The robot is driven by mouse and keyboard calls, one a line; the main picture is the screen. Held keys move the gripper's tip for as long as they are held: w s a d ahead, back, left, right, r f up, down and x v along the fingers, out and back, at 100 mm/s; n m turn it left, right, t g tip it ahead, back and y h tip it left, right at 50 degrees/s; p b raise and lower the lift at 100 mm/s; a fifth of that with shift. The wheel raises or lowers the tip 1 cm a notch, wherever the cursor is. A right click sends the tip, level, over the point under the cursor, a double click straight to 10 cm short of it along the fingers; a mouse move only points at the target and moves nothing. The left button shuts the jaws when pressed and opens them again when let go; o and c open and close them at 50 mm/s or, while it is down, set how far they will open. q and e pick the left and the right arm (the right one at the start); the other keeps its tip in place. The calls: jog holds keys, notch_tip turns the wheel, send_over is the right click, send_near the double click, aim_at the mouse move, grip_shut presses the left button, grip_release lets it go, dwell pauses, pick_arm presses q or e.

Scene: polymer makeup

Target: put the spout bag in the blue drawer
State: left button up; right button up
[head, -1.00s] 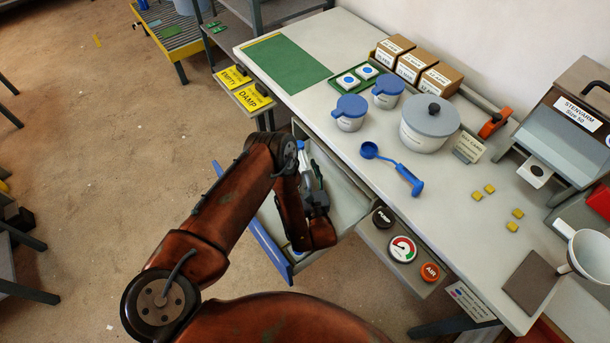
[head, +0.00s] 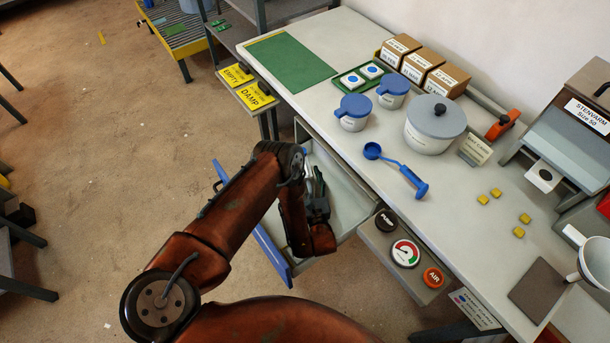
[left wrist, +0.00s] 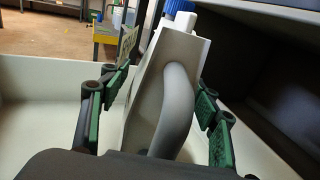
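The spout bag (left wrist: 150,95), pale with a grey curved handle and a blue cap, stands tilted between my left gripper's green-padded fingers in the left wrist view. My left gripper (left wrist: 160,115) has its fingers apart on both sides of the bag, with narrow gaps showing; it looks open. In the head view this gripper (head: 317,200) is low inside the pulled-out drawer with the blue front (head: 268,245). There the arm and gripper largely hide the bag. The drawer's pale wall (left wrist: 50,85) shows behind the bag in the left wrist view. My right gripper is not in view.
The bench top (head: 345,160) is above and right of the drawer.

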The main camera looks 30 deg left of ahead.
aim_at(310, 193)
pick_arm(q)
jog(key=shift+o, duration=1.1)
jog(key=shift+r, duration=0.1)
jog(key=p+v, duration=0.1)
jog(key=v, duration=0.1)
jog(key=p+v, duration=0.1)
jog(key=v, duration=0.1)
jog(key=shift+s+d+r, duration=0.2)
jog(key=shift+d, duration=0.05)
jog(key=shift+p+v, duration=0.7)
jog(key=shift+v, duration=0.25)
jog(key=shift+s+d+f, duration=0.15)
jog(key=shift+s+d, duration=0.1)
jog(key=shift+s, duration=0.05)
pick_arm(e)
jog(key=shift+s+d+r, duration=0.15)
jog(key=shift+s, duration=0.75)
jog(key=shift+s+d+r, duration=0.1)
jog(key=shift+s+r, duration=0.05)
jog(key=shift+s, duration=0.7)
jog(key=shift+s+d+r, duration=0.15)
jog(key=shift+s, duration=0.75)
